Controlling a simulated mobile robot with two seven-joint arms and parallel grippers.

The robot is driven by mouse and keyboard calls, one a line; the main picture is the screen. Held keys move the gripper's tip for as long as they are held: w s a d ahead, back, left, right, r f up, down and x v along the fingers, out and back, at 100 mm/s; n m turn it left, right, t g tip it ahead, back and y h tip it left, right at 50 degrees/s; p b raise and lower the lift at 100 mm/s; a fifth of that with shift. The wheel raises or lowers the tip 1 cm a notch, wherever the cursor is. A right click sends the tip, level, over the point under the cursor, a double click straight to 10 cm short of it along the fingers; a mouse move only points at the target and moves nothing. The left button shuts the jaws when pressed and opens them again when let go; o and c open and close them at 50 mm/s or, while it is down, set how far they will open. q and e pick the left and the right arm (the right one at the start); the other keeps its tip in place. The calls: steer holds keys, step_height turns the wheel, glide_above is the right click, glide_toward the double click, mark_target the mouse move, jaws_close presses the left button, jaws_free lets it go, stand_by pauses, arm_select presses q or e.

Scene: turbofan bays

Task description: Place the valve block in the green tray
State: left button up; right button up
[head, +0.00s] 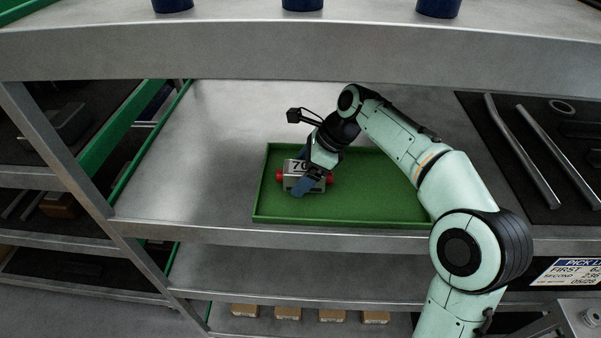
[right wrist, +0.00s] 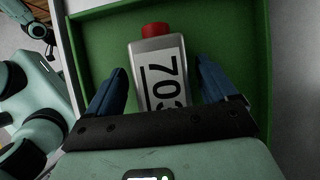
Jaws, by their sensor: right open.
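The valve block (head: 292,183) is a grey metal box with red end caps and a white label with dark digits. It is in the left part of the green tray (head: 380,205), on the metal shelf in the head view. My right gripper (head: 303,186) is at the block from above. In the right wrist view the block (right wrist: 160,70) is between the two blue fingers of my right gripper (right wrist: 165,85), with a visible gap on each side. The gripper is open. The near end of the block is hidden by the gripper body. My left gripper is not seen in the head view.
A dark mat with metal tubes (head: 523,150) lies to the right on the shelf. A shelf edge (head: 300,55) with blue cylinders (head: 438,8) runs above. Small boxes (head: 288,313) stand on a lower shelf. The shelf left of the tray is bare.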

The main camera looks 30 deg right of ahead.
steer(key=p+v, duration=0.1)
steer(key=v, duration=0.5)
steer(key=shift+r, duration=0.25)
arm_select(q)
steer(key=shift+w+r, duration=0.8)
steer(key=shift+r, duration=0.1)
arm_select(e)
steer(key=shift+s+d, duration=0.1)
